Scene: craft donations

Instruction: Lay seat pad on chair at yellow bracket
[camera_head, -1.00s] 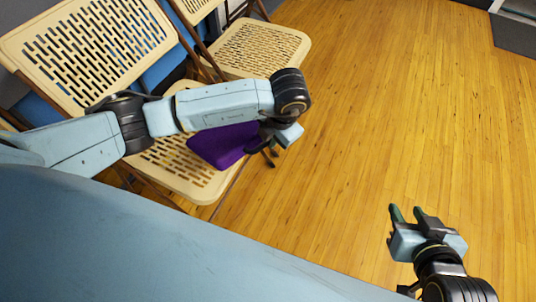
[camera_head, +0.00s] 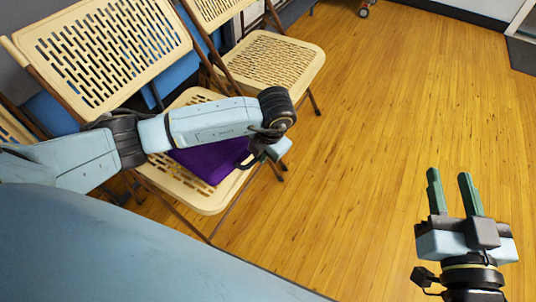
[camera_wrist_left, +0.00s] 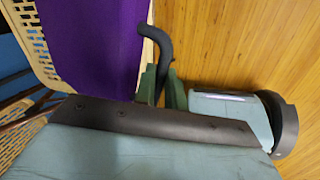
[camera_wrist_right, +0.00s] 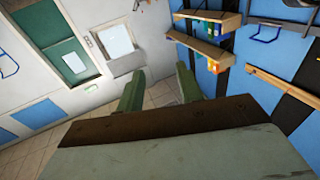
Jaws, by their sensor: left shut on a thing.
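The purple seat pad (camera_head: 208,160) lies over the seat of the nearest beige folding chair (camera_head: 190,193), partly hidden behind my left arm. My left gripper (camera_head: 264,150) is at the pad's right edge, beside the front right of the seat. In the left wrist view its fingers (camera_wrist_left: 162,88) are shut on a dark curved handle (camera_wrist_left: 155,38) beside the purple pad (camera_wrist_left: 95,45). Whether the pad rests fully on the seat is unclear. I see no yellow bracket. My right gripper (camera_head: 452,193) is open and empty over the floor.
A second beige folding chair (camera_head: 270,62) stands behind and right of the nearest one. Part of another (camera_head: 12,130) shows at the left edge. The wooden floor (camera_head: 380,110) to the right is clear. The right wrist view shows walls and a shelf (camera_wrist_right: 205,45).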

